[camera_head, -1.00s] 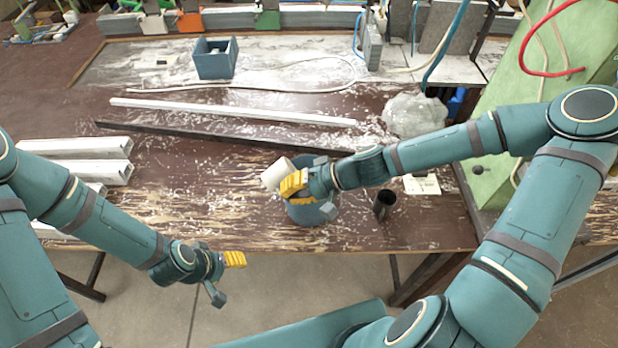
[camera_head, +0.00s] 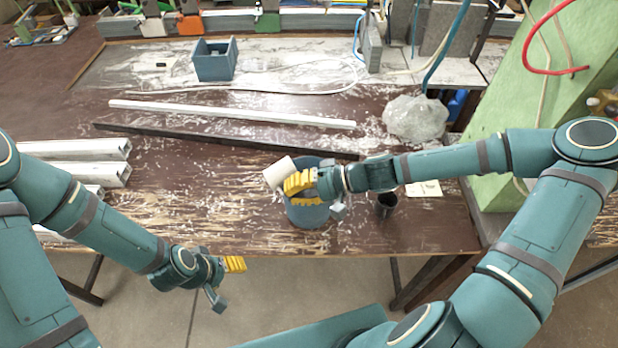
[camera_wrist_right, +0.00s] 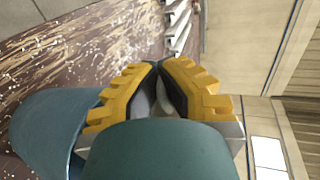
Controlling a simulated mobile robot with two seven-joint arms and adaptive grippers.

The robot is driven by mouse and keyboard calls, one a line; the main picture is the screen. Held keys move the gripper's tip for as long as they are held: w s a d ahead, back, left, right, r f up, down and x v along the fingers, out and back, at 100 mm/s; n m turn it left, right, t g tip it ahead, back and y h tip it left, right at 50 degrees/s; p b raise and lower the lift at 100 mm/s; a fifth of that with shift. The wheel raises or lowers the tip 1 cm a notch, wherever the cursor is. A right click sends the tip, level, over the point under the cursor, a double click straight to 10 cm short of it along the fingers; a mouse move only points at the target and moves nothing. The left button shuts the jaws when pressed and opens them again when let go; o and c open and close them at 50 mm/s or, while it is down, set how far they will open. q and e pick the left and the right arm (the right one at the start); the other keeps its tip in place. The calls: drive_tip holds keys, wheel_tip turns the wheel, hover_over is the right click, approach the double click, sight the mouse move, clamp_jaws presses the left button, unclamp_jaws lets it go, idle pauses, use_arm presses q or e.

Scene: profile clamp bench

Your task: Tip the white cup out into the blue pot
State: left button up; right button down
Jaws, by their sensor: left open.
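The white cup (camera_head: 279,173) is held tilted over the left side of the blue pot (camera_head: 309,214) in the head view. My right gripper (camera_head: 298,184) has its yellow fingers closed around the cup. In the right wrist view, the yellow fingers (camera_wrist_right: 160,92) meet with a pale bit of the cup between them, and most of the cup is hidden. The blue pot also shows at the lower left there (camera_wrist_right: 45,135). The pot stands upright on the bench, partly hidden by my right gripper. My left gripper (camera_head: 226,281) is open and empty in front of the bench edge.
A dark cup (camera_head: 386,205) stands just right of the pot. White and black profiles (camera_head: 230,114) lie behind it, and white square tubes (camera_head: 80,172) lie at the left. A blue box (camera_head: 214,62) stands at the back.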

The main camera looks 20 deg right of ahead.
drive_tip(key=shift+d+r+y, duration=0.1)
drive_tip(key=shift+d+y, duration=0.2)
drive_tip(key=shift+d, duration=0.1)
drive_tip(key=shift+w+d+r+y+b, duration=0.1)
drive_tip(key=shift+d+y+b, duration=0.2)
drive_tip(key=shift+d, duration=0.05)
idle(0.3)
drive_tip(key=shift+d+r+m+y, duration=0.25)
drive_tip(key=shift+m+y, duration=0.05)
drive_tip(key=shift+y, duration=0.5)
idle(0.3)
drive_tip(key=shift+d+r+t+y, duration=0.1)
drive_tip(key=shift+t+y, duration=0.2)
drive_tip(key=shift+d+y, duration=0.1)
drive_tip(key=shift+y, duration=0.3)
